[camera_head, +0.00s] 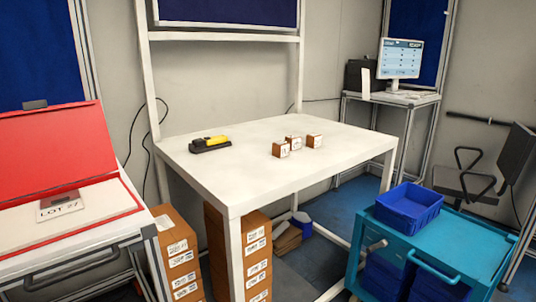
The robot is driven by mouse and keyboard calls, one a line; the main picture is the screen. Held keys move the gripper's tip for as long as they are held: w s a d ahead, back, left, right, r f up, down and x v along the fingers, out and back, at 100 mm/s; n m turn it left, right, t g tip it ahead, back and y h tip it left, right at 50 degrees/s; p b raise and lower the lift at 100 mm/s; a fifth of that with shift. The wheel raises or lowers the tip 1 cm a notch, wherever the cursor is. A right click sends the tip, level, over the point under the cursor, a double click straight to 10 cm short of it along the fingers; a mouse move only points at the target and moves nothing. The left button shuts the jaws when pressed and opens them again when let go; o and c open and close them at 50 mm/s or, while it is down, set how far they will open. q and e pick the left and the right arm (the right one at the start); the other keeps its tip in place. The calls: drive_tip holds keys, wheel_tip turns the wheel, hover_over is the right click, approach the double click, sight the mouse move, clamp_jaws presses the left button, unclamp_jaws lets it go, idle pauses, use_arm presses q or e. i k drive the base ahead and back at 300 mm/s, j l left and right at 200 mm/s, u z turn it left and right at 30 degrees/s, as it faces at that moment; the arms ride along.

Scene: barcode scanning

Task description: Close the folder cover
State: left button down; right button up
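A large red folder lies open at the left edge of the camera_head view. Its red cover (50,145) stands raised and tilted back, with a small dark tab (35,104) at its top edge. White pages (100,204) lie flat in front of the cover, with a red edge along the right. The left side of the folder is cut off by the picture edge. Neither of my grippers is in view.
A white table (240,170) holds a black and yellow scanner (210,144) and three small brown boxes (281,149). Cardboard boxes (178,255) stand between the folder's stand and the table. A teal cart (440,246) with a blue bin (409,206) stands at the right.

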sight(42, 146)
drive_tip(key=u, duration=1.35)
drive_tip(key=z, duration=0.2)
